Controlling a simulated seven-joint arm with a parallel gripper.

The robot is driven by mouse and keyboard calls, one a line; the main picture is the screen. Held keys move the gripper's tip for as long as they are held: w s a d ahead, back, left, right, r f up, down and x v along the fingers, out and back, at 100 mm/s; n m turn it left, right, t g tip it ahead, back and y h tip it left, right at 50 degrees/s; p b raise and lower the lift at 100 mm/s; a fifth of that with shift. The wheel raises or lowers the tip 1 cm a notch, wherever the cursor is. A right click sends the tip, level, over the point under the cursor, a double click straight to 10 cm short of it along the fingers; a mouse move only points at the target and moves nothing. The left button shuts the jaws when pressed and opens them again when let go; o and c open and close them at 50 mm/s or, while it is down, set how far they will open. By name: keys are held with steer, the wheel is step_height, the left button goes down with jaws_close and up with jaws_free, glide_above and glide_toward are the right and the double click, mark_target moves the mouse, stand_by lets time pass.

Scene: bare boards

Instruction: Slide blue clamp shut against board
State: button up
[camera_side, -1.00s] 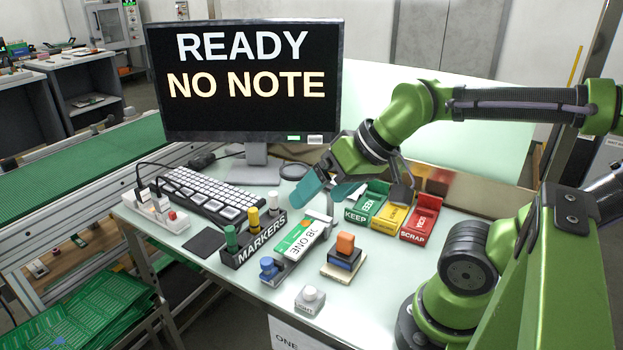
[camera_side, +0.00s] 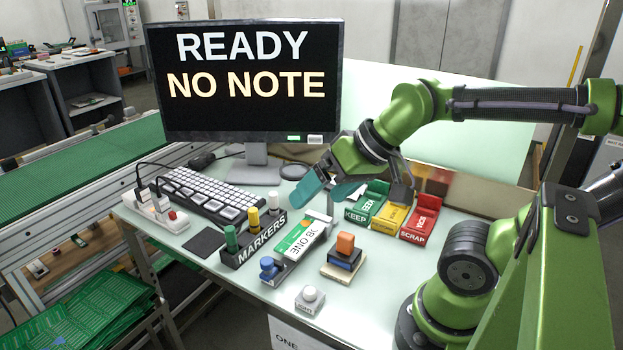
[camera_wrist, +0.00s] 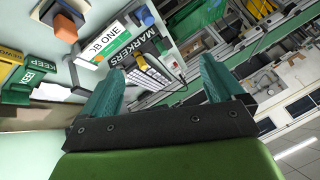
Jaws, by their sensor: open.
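The blue clamp (camera_side: 269,268) is a small blue knob at the near end of a grey fixture, and it also shows in the wrist view (camera_wrist: 147,17). The board (camera_side: 300,237), green and white with "JOB ONE" lettering, lies in that fixture right beside the clamp; I cannot tell whether they touch. The board shows in the wrist view (camera_wrist: 112,41) too. My gripper (camera_side: 322,192) has teal fingers, is open and empty, and hovers above the table beyond the board's far end. Its fingers show apart in the wrist view (camera_wrist: 160,85).
A marker holder (camera_side: 255,240) stands directly left of the board. A stamp with an orange handle (camera_side: 345,245) stands to its right. Green, yellow and red trays (camera_side: 420,220) are behind on the right. A white-topped light button (camera_side: 309,298) sits near the front edge. A monitor (camera_side: 245,80) stands at the back.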

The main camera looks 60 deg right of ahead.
steer(key=shift+c, duration=0.3)
steer(key=shift+f, duration=0.15)
steer(key=shift+c, duration=1.1)
steer(key=shift+w+a+f+g, duration=0.2)
steer(key=shift+w+f+g, duration=0.1)
steer(key=shift+w, duration=0.15)
steer(key=shift+w+a+f+g, duration=0.2)
steer(key=shift+w+g, duration=0.1)
steer(key=shift+w, duration=0.15)
steer(key=c, duration=0.5)
steer(key=shift+o, duration=0.2)
steer(key=m+g+h, duration=0.2)
steer(key=m+g, duration=0.3)
steer(key=g, duration=0.1)
glide_above(266, 259)
step_height(266, 259, down, 17)
steer(key=shift+f, duration=0.1)
jaws_close()
